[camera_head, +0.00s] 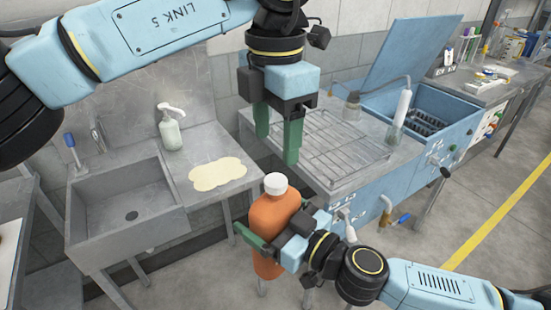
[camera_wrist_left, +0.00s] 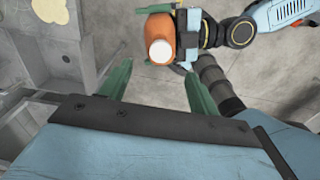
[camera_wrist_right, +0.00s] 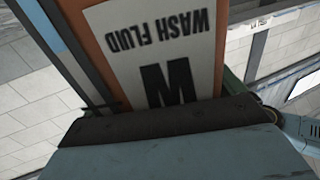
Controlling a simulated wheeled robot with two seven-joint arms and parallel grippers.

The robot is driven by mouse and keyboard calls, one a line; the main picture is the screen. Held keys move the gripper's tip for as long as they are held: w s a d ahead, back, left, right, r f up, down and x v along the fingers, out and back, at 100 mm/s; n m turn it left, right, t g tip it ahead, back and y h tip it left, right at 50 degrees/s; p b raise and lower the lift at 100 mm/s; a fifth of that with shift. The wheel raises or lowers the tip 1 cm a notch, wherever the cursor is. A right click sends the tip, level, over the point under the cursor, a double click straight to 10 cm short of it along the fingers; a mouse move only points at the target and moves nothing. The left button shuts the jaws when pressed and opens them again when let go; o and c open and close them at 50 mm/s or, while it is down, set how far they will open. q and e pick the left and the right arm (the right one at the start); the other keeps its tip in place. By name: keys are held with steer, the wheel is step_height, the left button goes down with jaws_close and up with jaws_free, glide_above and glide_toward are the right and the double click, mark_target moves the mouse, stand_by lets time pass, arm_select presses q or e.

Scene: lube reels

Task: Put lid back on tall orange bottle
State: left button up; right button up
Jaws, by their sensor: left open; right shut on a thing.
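The tall orange bottle (camera_head: 273,225) stands upright in mid-air in front of the counters, held by my right gripper (camera_head: 276,236). A white lid (camera_head: 275,183) sits on its top. I cannot tell whether it is screwed tight. The left wrist view shows the white lid (camera_wrist_left: 161,51) and orange bottle (camera_wrist_left: 160,23) from above, beyond the open fingers. The right wrist view shows the bottle's label (camera_wrist_right: 160,50), reading "WASH FLUID", close up between the fingers. My left gripper (camera_head: 278,143) is open and empty, pointing down above the lid and apart from it.
A sink (camera_head: 125,212) is at left, with a pump bottle (camera_head: 170,130) and a pale yellow puddle-shaped patch (camera_head: 217,173) on its counter. A wire rack (camera_head: 325,145) and an open-lidded blue tank (camera_head: 425,110) are behind. The floor at right is clear.

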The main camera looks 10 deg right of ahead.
arm_select(q)
steer(key=shift+r, duration=2.3)
